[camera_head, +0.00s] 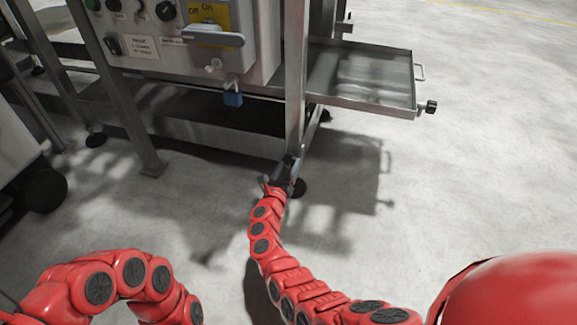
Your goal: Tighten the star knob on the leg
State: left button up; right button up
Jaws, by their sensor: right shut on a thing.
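The metal leg (296,95) of the washer frame stands upright in the middle of the view, with a dark round foot (299,187) at its bottom. My right gripper (287,172) is at the lower end of this leg, just above the foot, and is shut. The star knob at that spot is hidden by the gripper, so its shape and turn cannot be made out. My left arm bends at the lower left; its gripper is out of the picture.
A metal tray (360,75) with a black knob (431,107) juts out to the right. A second leg (125,100) stands left. The floor in front is clear.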

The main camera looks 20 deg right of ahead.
jog(key=shift+m, duration=0.6)
jog(key=o, duration=1.4)
pick_arm(q)
jog(key=r+t+p, duration=0.1)
jog(key=r+t+y+p, duration=0.1)
jog(key=t+p, duration=0.1)
jog(key=shift+w+a+r+y, duration=0.15)
jog(key=shift+a+r+y, duration=0.15)
pick_arm(e)
jog(key=v, duration=0.7)
jog(key=shift+s+a, duration=0.15)
jog(key=shift+s, duration=0.05)
